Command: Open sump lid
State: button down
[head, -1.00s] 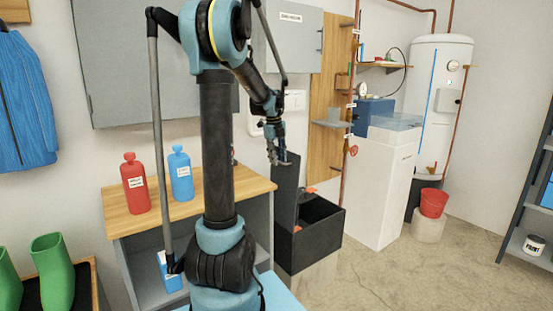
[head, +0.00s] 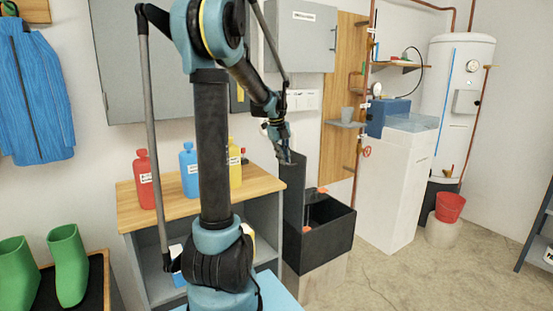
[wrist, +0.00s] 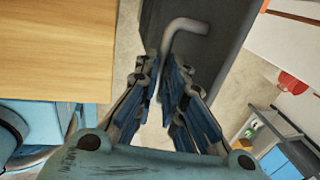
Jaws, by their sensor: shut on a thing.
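The sump is a black open box (head: 330,232) on a pale block, right of the wooden bench. Its dark lid (head: 293,195) stands upright at the box's left side, and the inside shows. In the wrist view the lid (wrist: 222,40) fills the top middle, with a grey bent handle (wrist: 186,25) on it. My gripper (head: 287,160) is at the lid's top edge. In the wrist view my gripper (wrist: 168,75) is shut on the handle, whose lower end runs between the fingers.
A wooden-topped bench (head: 258,183) with red (head: 146,182), blue (head: 189,172) and yellow (head: 235,165) bottles is left of the sump. A white cabinet (head: 390,190) stands right of it. Bare concrete floor (head: 400,280) lies in front. A red bucket (head: 449,208) is farther right.

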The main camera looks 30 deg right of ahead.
jog(key=shift+a+f, duration=0.1)
jog(key=shift+a, duration=0.2)
jog(key=c, duration=1.7)
grip_release()
jog(key=shift+a, duration=0.15)
jog(key=v, duration=1.2)
jog(key=shift+w, duration=0.1)
